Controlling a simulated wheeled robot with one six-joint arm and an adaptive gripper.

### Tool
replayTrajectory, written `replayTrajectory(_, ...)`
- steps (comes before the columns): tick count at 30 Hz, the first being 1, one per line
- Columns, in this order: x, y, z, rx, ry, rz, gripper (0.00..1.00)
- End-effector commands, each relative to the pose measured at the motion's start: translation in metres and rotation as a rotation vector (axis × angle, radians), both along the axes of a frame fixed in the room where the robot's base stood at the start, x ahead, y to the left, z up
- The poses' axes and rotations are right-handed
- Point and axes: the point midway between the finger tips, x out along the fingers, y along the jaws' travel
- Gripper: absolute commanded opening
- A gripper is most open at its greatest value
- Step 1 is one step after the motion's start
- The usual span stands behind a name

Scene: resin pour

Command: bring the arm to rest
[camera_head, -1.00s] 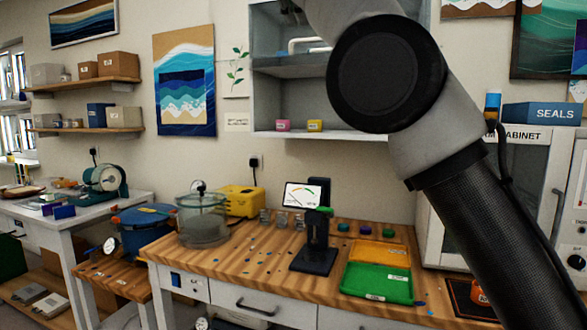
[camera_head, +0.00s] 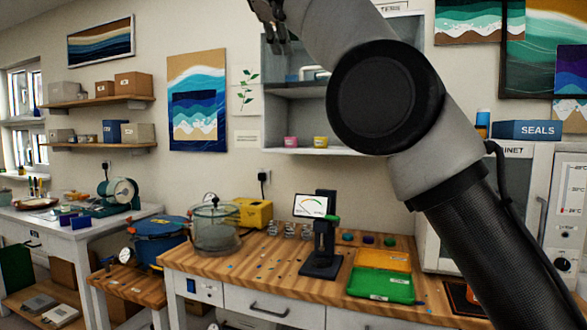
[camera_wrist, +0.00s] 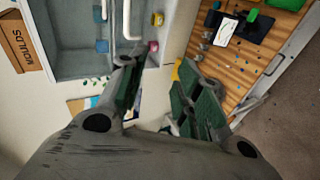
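My arm fills the right half of the head view, its upper link raised in front of the wall shelf unit (camera_head: 335,140). My gripper (camera_head: 270,22) shows at the top edge of the head view, partly cut off, in front of the top of that unit. In the wrist view my gripper (camera_wrist: 163,68) has its two fingers spread apart, with nothing between them. The gripper is high above the wooden workbench (camera_head: 245,268) and touches nothing that I can see.
On the bench are a glass-lidded pot (camera_head: 215,228), a dark stand (camera_head: 322,255), a green tray (camera_head: 380,284), an orange tray (camera_head: 384,260) and a yellow case (camera_head: 254,212). A white cabinet (camera_head: 515,200) stands at right, with a blue SEALS box (camera_head: 526,130) on top.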

Motion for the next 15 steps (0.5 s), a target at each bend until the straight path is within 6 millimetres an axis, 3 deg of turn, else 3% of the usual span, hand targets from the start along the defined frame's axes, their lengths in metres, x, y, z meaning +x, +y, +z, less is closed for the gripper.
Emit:
replayTrajectory(5, 0.014, 0.028, -0.031, 0.014, 0.038, 0.034, 0.33)
replayTrajectory(10, 0.025, 0.058, -0.081, 0.049, 0.116, 0.083, 0.33)
replayTrajectory(13, 0.028, 0.061, -0.115, 0.088, 0.181, 0.093, 0.33)
replayTrajectory(15, 0.029, 0.052, -0.143, 0.126, 0.236, 0.085, 0.33)
